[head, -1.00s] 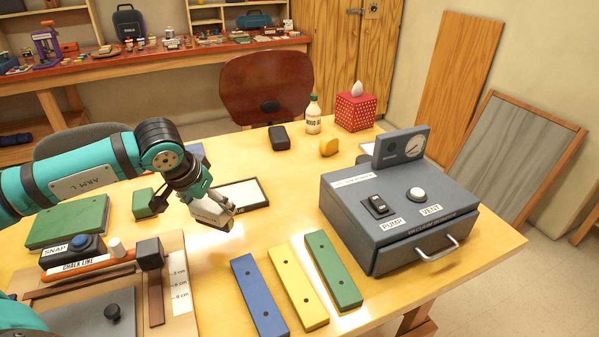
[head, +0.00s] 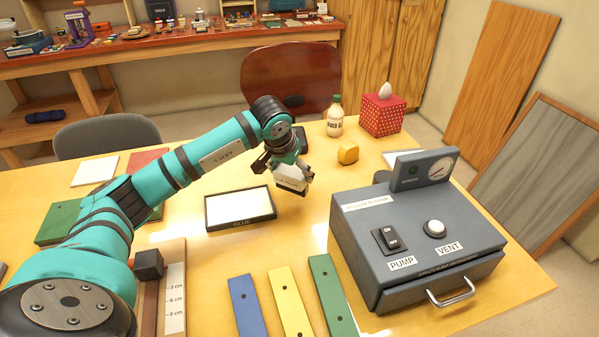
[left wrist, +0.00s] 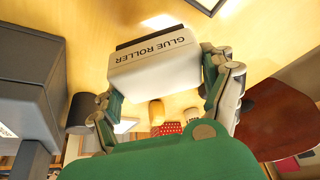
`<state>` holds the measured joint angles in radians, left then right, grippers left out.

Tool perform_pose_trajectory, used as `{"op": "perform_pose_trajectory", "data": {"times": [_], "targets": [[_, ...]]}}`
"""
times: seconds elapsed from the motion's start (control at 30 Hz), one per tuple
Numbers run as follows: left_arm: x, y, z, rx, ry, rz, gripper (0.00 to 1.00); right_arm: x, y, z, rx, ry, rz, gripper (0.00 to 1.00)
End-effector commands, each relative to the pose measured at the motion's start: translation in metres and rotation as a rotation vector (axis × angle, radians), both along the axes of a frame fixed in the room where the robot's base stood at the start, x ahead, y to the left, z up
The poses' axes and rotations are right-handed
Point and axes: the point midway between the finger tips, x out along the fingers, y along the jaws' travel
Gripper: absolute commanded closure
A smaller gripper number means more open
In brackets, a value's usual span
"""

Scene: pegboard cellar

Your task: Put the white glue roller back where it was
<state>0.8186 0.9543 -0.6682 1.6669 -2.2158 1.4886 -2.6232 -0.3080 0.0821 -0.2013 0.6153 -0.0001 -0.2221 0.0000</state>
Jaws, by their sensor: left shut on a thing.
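The white glue roller (left wrist: 155,62), with a dark strip along one edge and the words GLUE ROLLER, is held in my left gripper (left wrist: 165,90). In the head view the roller (head: 292,177) hangs tilted above the table, right of the white glue tray (head: 240,208) with its dark frame. My left gripper (head: 284,160) is shut on it. The roller appears clear of the tabletop. My right gripper is not in view.
A grey vacuum box (head: 415,230) with PUMP and VENT controls stands on the right. Blue, yellow (head: 289,303) and green bars lie in front.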

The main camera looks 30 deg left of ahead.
Motion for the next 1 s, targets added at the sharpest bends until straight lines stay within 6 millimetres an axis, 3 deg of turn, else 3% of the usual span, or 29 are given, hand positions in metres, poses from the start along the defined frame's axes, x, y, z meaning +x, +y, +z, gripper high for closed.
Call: {"op": "perform_pose_trajectory", "data": {"times": [0.1,0.2,0.3,0.53,0.87,0.9,1.0], "targets": [[0.013,-0.003,0.000,-0.001,-0.002,0.000,0.49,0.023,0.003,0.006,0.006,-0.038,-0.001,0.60],[0.018,-0.005,-0.001,-0.001,-0.003,0.000,0.49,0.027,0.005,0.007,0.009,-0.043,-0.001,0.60],[0.026,-0.008,-0.002,-0.002,-0.001,0.000,0.49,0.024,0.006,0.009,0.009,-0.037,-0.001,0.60],[0.024,-0.007,-0.036,-0.002,0.000,0.000,0.49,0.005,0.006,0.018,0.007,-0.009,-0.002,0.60],[0.024,-0.006,-0.041,0.000,-0.003,0.000,0.49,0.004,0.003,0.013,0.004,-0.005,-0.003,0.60],[0.024,-0.006,-0.040,0.000,-0.002,0.000,0.15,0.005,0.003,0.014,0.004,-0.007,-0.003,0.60],[0.024,-0.006,-0.040,0.000,-0.001,0.000,0.02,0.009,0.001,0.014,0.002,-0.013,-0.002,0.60]]}}
